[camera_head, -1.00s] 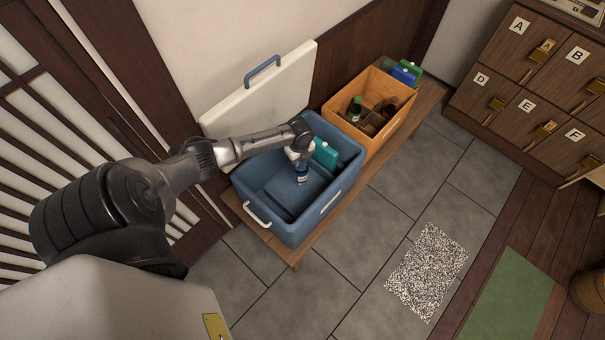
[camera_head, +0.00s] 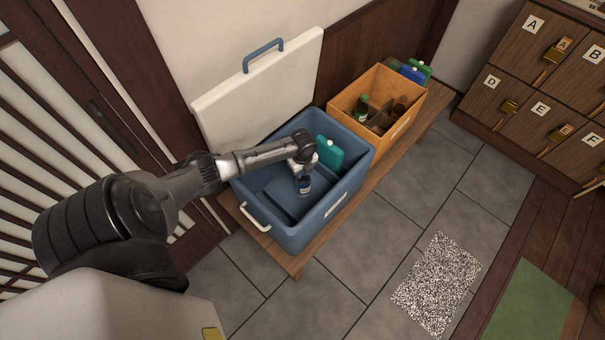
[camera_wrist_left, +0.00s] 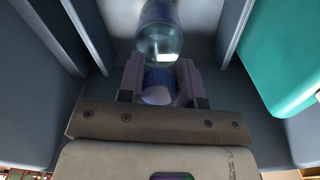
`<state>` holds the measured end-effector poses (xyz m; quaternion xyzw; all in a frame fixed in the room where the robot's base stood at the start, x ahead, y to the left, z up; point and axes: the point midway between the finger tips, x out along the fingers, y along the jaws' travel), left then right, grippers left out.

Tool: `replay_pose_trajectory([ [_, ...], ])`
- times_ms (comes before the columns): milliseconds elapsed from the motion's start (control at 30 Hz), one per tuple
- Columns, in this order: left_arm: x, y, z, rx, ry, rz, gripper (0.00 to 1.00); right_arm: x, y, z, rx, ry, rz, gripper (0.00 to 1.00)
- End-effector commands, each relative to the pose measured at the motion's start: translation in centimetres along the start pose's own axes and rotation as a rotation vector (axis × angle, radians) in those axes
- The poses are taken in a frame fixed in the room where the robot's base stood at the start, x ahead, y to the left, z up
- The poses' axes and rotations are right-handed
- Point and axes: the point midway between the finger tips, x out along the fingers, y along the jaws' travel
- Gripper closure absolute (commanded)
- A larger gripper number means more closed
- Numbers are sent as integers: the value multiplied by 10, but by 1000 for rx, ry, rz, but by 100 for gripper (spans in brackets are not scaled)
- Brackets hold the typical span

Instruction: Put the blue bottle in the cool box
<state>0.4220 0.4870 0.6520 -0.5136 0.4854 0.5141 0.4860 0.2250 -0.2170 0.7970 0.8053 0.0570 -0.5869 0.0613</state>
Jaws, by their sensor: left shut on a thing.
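The blue bottle (camera_head: 304,186) is upright inside the blue cool box (camera_head: 286,236), below my left gripper (camera_head: 303,169). In the left wrist view the bottle (camera_wrist_left: 160,36) has a clear bluish body and a blue cap. My left gripper (camera_wrist_left: 160,84) is shut on it at the cap and neck. Whether the bottle's base touches the box floor cannot be told. The cool box is open, with its white lid (camera_head: 262,88) raised against the wall. My right gripper is not in view.
A teal block (camera_head: 329,153) stands in the cool box, right of the bottle; it also shows in the left wrist view (camera_wrist_left: 282,50). An orange crate (camera_head: 349,126) with bottles stands beside the box on a wooden bench (camera_head: 403,150).

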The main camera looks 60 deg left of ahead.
Motion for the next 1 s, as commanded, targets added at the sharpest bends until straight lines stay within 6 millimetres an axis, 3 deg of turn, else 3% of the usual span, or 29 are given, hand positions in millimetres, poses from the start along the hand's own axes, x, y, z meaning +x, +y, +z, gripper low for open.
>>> replay_pose_trajectory([
  [467, 6, -1, 0, 0, 0, -1, 100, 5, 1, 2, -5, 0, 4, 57],
  [500, 6, 0, 0, 0, 0, 0, 64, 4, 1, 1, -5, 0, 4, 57],
  [733, 6, 0, 0, 0, 0, 0, 42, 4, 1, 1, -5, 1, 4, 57],
  [1000, 5, 0, 0, 0, 0, 0, 42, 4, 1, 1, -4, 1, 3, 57],
])
